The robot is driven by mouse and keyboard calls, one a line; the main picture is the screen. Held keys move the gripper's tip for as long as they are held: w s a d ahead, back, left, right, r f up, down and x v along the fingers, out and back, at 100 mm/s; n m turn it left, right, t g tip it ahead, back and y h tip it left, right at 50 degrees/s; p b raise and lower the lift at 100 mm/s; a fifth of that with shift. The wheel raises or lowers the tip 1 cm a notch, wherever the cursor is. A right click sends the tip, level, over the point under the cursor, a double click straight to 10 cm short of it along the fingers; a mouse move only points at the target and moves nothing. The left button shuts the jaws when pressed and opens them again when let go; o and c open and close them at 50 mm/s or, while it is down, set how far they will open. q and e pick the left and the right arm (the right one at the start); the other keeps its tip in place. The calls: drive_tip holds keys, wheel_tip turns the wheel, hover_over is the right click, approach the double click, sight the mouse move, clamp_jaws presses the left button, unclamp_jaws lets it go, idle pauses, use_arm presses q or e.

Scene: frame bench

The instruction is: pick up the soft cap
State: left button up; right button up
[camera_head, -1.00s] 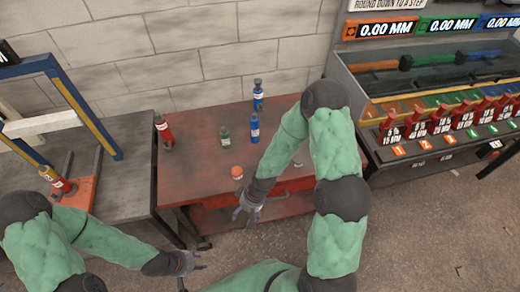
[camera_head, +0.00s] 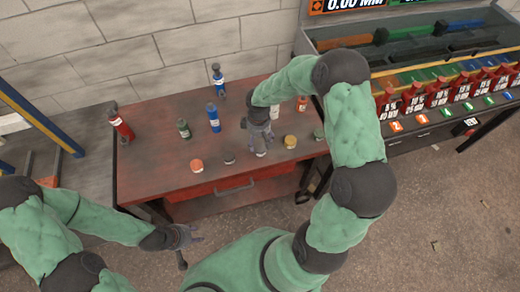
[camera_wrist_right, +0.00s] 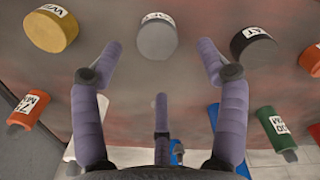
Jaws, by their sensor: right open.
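Low round caps stand in a row along the front of the red bench. A grey cap (camera_wrist_right: 157,37) with a white label is in the middle of the right wrist view; I cannot read the label surely. My right gripper (camera_wrist_right: 160,70) is open, its fingers spread towards this cap, with nothing between them. In the head view my right gripper (camera_head: 261,146) is over the row and hides most of that cap. A yellow cap (camera_wrist_right: 51,28) and a black cap (camera_wrist_right: 252,47) flank it. My left gripper (camera_head: 190,237) is low, in front of the bench; its finger opening is unclear.
An orange cap (camera_head: 197,165) and a green cap (camera_head: 318,134) also stand on the bench (camera_head: 160,165). Behind the row are a red bottle (camera_head: 120,124), a green bottle (camera_head: 183,128), a blue bottle (camera_head: 213,118) and others. A rack of red bottles (camera_head: 440,95) is at right.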

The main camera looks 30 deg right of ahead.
sight(260, 148)
wheel_tip(260, 148, down, 6)
drive_tip(key=shift+s+f+b, duration=0.1)
drive_tip(key=shift+f+b, duration=0.15)
drive_tip(key=shift+b, duration=0.45)
drive_tip(key=shift+r, duration=0.1)
drive_tip(key=c, duration=1.3)
